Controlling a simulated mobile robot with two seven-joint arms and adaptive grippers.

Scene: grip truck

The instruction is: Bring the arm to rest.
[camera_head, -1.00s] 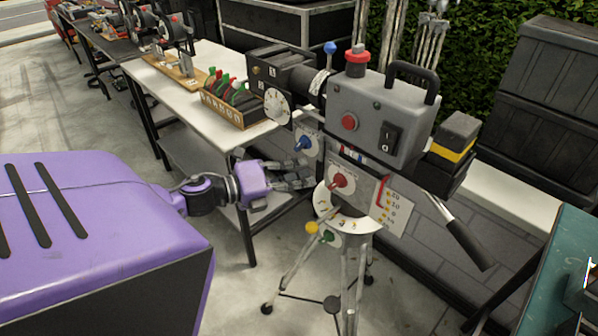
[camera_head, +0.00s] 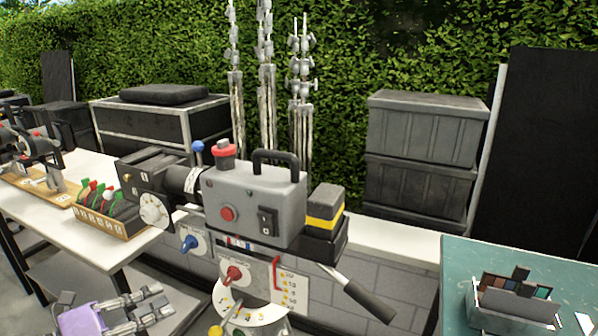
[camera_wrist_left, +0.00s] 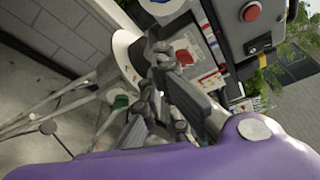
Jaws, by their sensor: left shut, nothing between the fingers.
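In the left wrist view the gripper's grey fingers (camera_wrist_left: 163,85) are close together, with the purple wrist housing across the bottom. They cover part of the rig's control panel and dial. Most of my left arm is outside the head view. My right gripper is not in view.
The grey camera rig (camera_head: 255,200) on its tripod stands just right of the gripper. A white table (camera_head: 130,245) with a box of coloured clips (camera_head: 105,212) is at left. A green table (camera_head: 455,275) is at right. Black crates (camera_head: 420,130) stand behind.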

